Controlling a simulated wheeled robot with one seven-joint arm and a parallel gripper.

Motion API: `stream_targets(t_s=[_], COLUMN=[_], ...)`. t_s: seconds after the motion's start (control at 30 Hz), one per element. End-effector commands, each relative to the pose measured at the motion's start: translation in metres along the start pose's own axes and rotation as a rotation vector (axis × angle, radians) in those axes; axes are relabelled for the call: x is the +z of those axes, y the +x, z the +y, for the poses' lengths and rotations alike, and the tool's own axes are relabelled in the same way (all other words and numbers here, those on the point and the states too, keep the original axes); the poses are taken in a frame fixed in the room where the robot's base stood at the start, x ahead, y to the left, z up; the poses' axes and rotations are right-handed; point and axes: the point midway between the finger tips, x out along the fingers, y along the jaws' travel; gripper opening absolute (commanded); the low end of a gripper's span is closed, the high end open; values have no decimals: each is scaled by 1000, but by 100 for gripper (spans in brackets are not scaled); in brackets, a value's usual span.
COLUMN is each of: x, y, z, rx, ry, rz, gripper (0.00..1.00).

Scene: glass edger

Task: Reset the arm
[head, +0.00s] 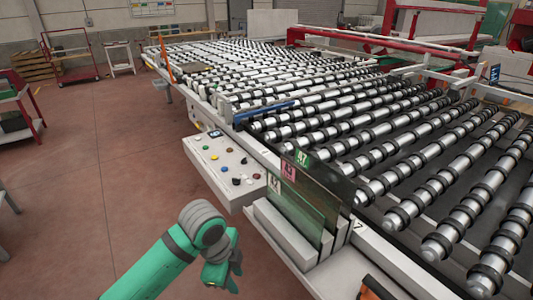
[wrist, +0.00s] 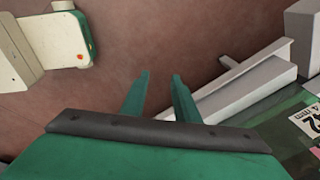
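My arm is green and grey and reaches in from the bottom of the head view. My gripper (head: 222,274) is at its end, pointing down beside the rack at the front of the machine. In the wrist view my gripper (wrist: 160,75) has its two green fingers apart, with only reddish floor showing between them. It is open and empty.
A white rack (head: 285,240) holds upright glass panes (head: 305,212) with number tags, close to the right of my gripper. The control panel (head: 228,165) with coloured buttons juts out beyond it. The roller conveyor (head: 400,140) fills the right. Open floor (head: 90,170) lies left.

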Motion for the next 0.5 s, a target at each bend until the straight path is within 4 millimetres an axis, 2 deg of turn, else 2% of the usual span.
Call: stream_targets(t_s=[0.27,0.5], x=[-67,-151], y=[9,2], z=[-42,-90], rx=[-167,-375], ry=[-37,-143], rz=[176,439], gripper=[28,28])
